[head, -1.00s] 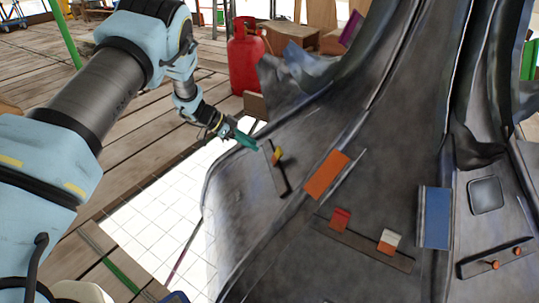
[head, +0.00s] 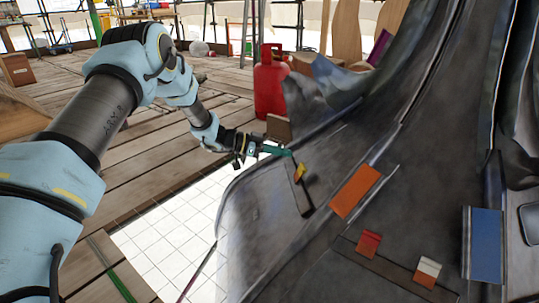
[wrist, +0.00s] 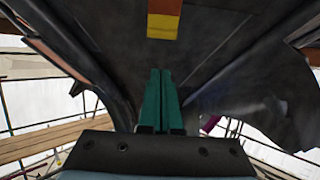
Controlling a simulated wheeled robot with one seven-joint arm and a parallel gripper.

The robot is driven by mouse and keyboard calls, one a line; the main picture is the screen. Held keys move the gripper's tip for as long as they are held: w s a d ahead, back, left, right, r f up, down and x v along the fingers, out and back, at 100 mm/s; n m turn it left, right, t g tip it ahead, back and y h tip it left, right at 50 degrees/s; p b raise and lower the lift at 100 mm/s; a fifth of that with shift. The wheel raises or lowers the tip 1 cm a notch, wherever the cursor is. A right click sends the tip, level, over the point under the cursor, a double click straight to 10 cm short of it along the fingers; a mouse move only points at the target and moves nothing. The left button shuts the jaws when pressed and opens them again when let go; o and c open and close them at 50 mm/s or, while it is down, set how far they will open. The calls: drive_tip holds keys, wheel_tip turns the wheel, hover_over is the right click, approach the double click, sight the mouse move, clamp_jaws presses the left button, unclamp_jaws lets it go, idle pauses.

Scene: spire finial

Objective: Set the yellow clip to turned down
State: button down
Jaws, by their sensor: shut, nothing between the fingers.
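The yellow clip (head: 300,171) sits near the upper end of a dark strip (head: 301,192) on the grey metal surface. In the wrist view the yellow clip (wrist: 163,26) shows at the top middle, with an orange-brown part above it. My gripper (head: 288,152) has green fingers, shut and empty, with the tips just above and left of the clip. In the wrist view my gripper (wrist: 161,72) points at the clip, with a small gap in the picture. Whether the tips touch the metal I cannot tell.
An orange plate (head: 355,191) lies right of the clip. A red clip (head: 369,243) and a white-and-orange clip (head: 428,271) sit on a lower strip. A blue panel (head: 484,245) is further right. A red gas cylinder (head: 270,95) stands behind on the planks.

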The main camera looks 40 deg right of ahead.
sight(300, 171)
drive_tip(key=d+f, duration=0.1)
drive_tip(key=s+d+f+b, duration=0.1)
drive_tip(key=d+f+b, duration=0.1)
drive_tip(key=f, duration=0.1)
drive_tip(key=shift+s, duration=0.4)
drive_tip(key=shift+d, duration=0.1)
drive_tip(key=y+p, duration=0.1)
drive_tip(key=p, duration=0.2)
drive_tip(key=shift+s+d+r, duration=0.35)
drive_tip(key=p, duration=0.1)
drive_tip(key=t+y+p, duration=0.1)
drive_tip(key=p, duration=0.1)
drive_tip(key=shift+s+d, duration=0.2)
drive_tip(key=shift+d, duration=0.1)
drive_tip(key=shift+s+d+f+y+p, duration=0.1)
drive_tip(key=shift+d+f+y+p, duration=0.25)
drive_tip(key=shift+p, duration=0.35)
drive_tip(key=shift+s+d+f+t, duration=0.1)
drive_tip(key=shift+d+f+t, duration=0.1)
drive_tip(key=shift+f+t, duration=0.1)
drive_tip(key=shift+a+r, duration=0.1)
